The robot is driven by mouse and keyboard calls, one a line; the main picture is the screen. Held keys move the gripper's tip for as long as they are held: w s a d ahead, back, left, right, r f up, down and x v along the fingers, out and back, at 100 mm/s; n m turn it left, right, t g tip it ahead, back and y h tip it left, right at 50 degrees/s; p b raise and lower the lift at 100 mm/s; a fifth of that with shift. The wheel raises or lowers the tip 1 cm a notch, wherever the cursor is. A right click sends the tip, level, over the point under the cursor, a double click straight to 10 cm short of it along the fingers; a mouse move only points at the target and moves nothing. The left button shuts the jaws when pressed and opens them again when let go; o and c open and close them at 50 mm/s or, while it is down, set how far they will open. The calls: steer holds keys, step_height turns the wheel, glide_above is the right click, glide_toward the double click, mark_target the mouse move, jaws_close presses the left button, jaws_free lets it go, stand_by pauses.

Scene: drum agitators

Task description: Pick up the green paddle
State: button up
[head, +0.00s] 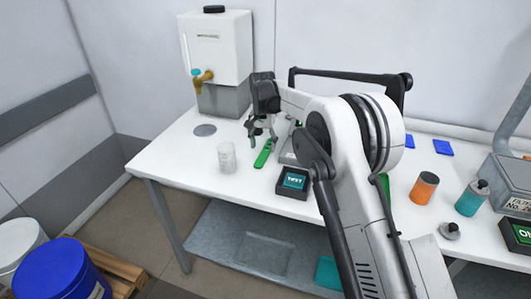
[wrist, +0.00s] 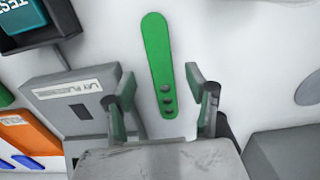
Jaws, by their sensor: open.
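The green paddle (head: 264,153) lies flat on the white table, just below my gripper (head: 259,128). In the wrist view the long paddle (wrist: 157,55) has a rounded far end and several dark holes toward its near end. My gripper (wrist: 160,80) is open and empty. Its two fingers stand on either side of the paddle's near part, with a gap on each side. I cannot tell how high the fingertips are above the table.
A grey labelled fixture (wrist: 82,98) stands close beside the left finger. The black TEST box (head: 292,183) and a clear beaker (head: 227,158) stand nearby. A white dispenser with a tap (head: 218,48) is at the back. Orange (head: 424,187) and teal (head: 471,198) containers stand at right.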

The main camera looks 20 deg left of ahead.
mark_target(263, 156)
step_height(263, 156, down, 4)
steer(key=shift+w+f, duration=0.1)
steer(key=c, duration=1.2)
